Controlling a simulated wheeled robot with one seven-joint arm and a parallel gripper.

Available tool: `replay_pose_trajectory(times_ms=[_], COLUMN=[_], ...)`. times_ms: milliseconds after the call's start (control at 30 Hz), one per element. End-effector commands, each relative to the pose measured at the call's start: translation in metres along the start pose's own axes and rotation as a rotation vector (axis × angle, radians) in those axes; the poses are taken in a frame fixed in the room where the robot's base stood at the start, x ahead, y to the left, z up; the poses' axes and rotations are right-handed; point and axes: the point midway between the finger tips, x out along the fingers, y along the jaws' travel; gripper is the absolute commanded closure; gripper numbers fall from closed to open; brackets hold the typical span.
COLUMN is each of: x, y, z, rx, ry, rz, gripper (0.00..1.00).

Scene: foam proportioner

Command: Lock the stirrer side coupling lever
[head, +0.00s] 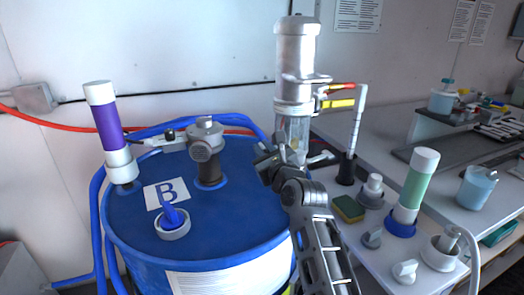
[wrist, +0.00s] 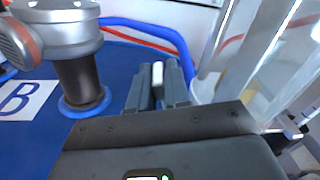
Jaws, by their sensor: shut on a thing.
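My gripper (wrist: 159,84) is shut on a small white piece (wrist: 157,73), which looks like the end of a coupling lever; only its tip shows between the fingers. In the head view my gripper (head: 268,160) is at the right rim of the blue drum, just left of the clear lower section (head: 297,130) of a metal cylinder (head: 297,50). A second pale lever (head: 321,157) sticks out on the right side of that section. It also seems to show in the wrist view (wrist: 291,134). The coupling body is mostly hidden behind my wrist, so I cannot tell the lever's angle.
The blue drum (head: 130,225) carries a grey fitting on a dark neck (head: 208,165), a purple-banded tube (head: 107,125) and a blue-handled cap (head: 172,221). Red and yellow handles (head: 338,94) project above my gripper. The bench (head: 400,200) at right holds a green-banded tube (head: 414,185) and caps.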

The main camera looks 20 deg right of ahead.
Motion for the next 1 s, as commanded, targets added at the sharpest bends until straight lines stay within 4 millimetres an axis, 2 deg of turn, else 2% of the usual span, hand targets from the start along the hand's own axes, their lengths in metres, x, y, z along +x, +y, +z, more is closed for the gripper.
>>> replay_pose_trajectory(times_ms=[600, 633, 700, 833, 1000], x=[-0.0004, -0.0004, -0.0004, -0.0004, -0.0004], y=[-0.0047, -0.0047, -0.0047, -0.0044, -0.0051], z=[-0.0003, -0.0003, -0.0003, -0.0003, -0.0002], rx=[0.050, 0.050, 0.050, 0.049, 0.049], ry=[0.000, 0.000, 0.000, 0.000, 0.000], rz=[-0.002, -0.002, -0.002, -0.002, -0.003], gripper=[1.00, 0.81, 0.75, 0.62, 0.62])
